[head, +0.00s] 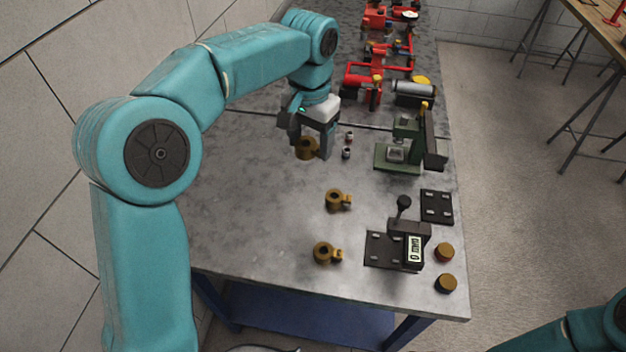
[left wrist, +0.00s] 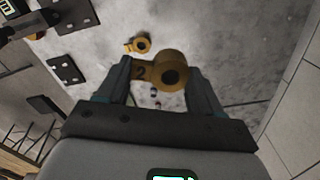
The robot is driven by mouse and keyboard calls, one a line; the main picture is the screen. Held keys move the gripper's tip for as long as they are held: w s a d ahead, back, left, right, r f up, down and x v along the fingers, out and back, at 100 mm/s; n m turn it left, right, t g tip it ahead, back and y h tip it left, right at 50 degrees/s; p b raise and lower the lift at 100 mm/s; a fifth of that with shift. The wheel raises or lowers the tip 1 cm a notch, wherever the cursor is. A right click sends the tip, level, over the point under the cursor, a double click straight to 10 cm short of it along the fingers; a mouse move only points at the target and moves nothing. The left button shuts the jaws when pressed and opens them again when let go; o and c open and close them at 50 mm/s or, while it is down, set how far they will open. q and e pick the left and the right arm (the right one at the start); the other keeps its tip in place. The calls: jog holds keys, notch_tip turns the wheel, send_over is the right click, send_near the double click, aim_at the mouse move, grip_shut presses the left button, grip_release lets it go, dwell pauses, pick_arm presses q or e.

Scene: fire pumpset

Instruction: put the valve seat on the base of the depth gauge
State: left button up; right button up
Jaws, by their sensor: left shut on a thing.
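My left gripper (head: 316,146) is shut on a brass valve seat (head: 307,148), a ring with a hole and a side tab. In the left wrist view the gripper (left wrist: 160,80) has this valve seat (left wrist: 172,73) between its fingers, with a "2" on the tab. It looks larger than the other brass piece there and seems raised above the table. The depth gauge (head: 413,248), with a digital display, stands at the front right of the table. Its dark flat base (head: 380,249) extends to the left and looks bare. My right gripper is out of view.
Two similar brass pieces (head: 335,199) (head: 324,252) lie left of the gauge. Brass discs (head: 445,252) (head: 446,283) lie right of it. A dark plate (head: 437,206) and a green press (head: 397,154) stand behind. The table's left part is clear.

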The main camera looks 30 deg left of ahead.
pick_arm(q)
jog(key=shift+w+r, duration=0.1)
jog(key=shift+r, duration=0.5)
send_over(312, 209)
notch_tip(312, 209, down, 15)
jog(key=shift+r+p, duration=0.1)
jog(key=shift+p, duration=0.2)
notch_tip(312, 209, down, 5)
jog(key=shift+w+f, duration=0.15)
jog(key=o, duration=0.8)
jog(key=shift+f, duration=0.15)
jog(key=o, duration=0.5)
jog(key=shift+c, duration=0.2)
